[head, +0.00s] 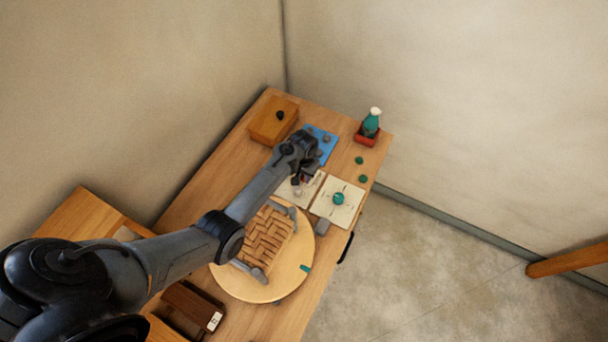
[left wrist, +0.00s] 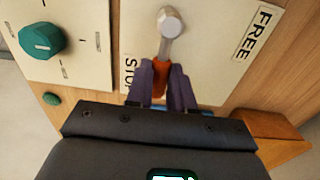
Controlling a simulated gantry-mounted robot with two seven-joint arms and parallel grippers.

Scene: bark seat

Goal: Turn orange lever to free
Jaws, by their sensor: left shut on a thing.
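The lever has a metal arm (left wrist: 168,28) and an orange grip (left wrist: 161,72). It is mounted on a cream panel (left wrist: 205,60) in the left wrist view. The grip lies beside a partly hidden label (left wrist: 129,74) that begins "STO". The FREE label (left wrist: 257,33) is apart from the lever, at the right. My left gripper (left wrist: 162,72) is shut on the orange grip, with one finger on each side. In the head view, my left gripper (head: 298,182) is over the cream panel and hides most of the lever. My right gripper is in neither view.
A second panel (head: 347,212) with a teal knob (head: 338,198) adjoins on the right. A round board (head: 225,276) bears a woven seat (head: 266,237) in front. A wooden box (head: 268,128), a blue mat (head: 327,153) and a teal bottle (head: 370,124) in a red tray stand behind.

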